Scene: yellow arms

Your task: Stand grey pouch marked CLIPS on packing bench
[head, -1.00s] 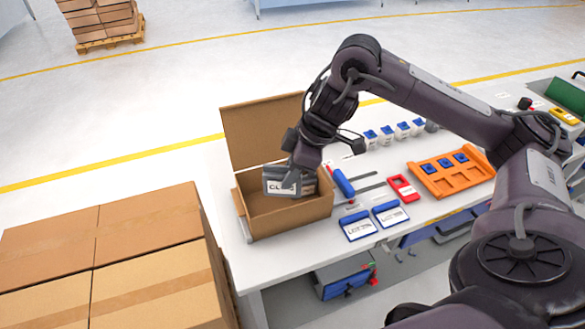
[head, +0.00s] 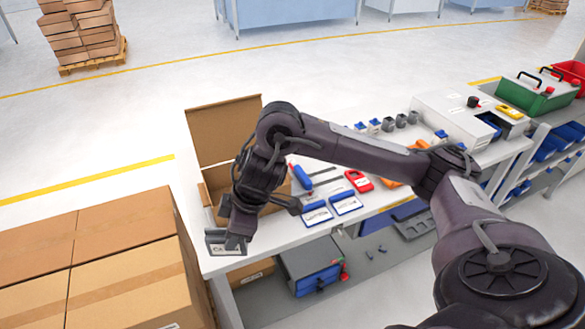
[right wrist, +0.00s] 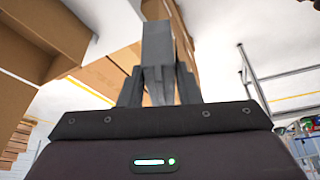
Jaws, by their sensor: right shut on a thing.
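The grey pouch (head: 226,247) with a white label is held in my right gripper (head: 237,236), which is shut on it. Most of the label is covered by the fingers, and only the start of its text shows. In the right wrist view the pouch (right wrist: 158,50) is seen edge-on between the fingers (right wrist: 158,85). The pouch hangs in front of the open box, by the near left corner of the white packing bench (head: 300,240); I cannot tell its exact height. My left gripper is not in view.
An open cardboard box (head: 225,135) stands on the bench, partly behind my arm. Large stacked cartons (head: 100,260) fill the lower left. The bench's front strip is clear.

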